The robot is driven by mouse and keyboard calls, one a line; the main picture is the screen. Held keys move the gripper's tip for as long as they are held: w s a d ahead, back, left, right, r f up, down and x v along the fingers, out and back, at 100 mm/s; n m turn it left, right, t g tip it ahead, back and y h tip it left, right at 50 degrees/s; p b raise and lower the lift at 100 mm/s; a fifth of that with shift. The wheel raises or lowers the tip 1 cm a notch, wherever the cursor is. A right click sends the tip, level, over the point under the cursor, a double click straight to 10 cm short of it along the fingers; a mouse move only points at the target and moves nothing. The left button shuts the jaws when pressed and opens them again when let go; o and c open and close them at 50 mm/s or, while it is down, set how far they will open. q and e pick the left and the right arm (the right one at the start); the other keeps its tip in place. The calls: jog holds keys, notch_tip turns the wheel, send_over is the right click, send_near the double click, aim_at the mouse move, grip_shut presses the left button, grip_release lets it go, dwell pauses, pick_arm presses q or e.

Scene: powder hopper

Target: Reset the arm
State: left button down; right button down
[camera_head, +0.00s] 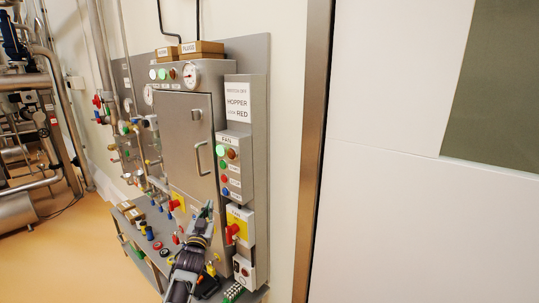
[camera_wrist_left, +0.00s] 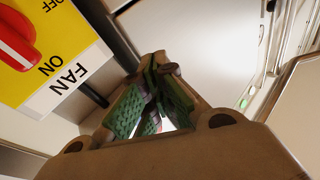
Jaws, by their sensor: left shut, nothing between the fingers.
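My left gripper (camera_head: 207,211) is in front of the hopper panel in the head view, left of the yellow fan switch with a red handle (camera_head: 236,230). In the left wrist view its green-padded fingers (camera_wrist_left: 152,100) come together at the tips, with nothing seen between them. The fan switch (camera_wrist_left: 45,50) shows at the upper left there, its red knob beside the words OFF and ON. The gripper looks apart from the switch. My right gripper is in neither view.
The hopper cabinet door (camera_head: 188,140) is shut. A button box labelled FAN (camera_head: 231,165) hangs above the switch. A shelf (camera_head: 135,228) with small parts juts out below. Pipes and valves (camera_head: 30,120) stand at the left. A pale wall (camera_head: 420,220) fills the right.

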pick_arm(q)
notch_tip(320, 180, down, 28)
jog(key=s+d+g, duration=0.2)
jog(key=s+g, duration=0.1)
jog(key=g, duration=0.3)
jog(key=s+f+g, duration=0.2)
jog(key=s+f, duration=0.5)
jog(key=f, duration=0.4)
jog(key=s+f+g, duration=0.3)
jog(key=s+f, duration=0.4)
jog(key=f, duration=0.4)
jog(key=s+a+f+g, duration=0.2)
jog(key=s+f, duration=0.7)
jog(key=s, duration=0.4)
jog(key=s+a+f+g, duration=0.1)
jog(key=s+f+g, duration=0.1)
jog(key=s+f, duration=0.85)
jog(key=s+a+f+g, duration=0.1)
jog(key=s+f+g, duration=0.1)
jog(key=s, duration=1.3)
jog(key=s+a+f+g, duration=0.1)
jog(key=s+f+g, duration=0.1)
jog(key=s, duration=1.3)
jog(key=shift+a, duration=0.3)
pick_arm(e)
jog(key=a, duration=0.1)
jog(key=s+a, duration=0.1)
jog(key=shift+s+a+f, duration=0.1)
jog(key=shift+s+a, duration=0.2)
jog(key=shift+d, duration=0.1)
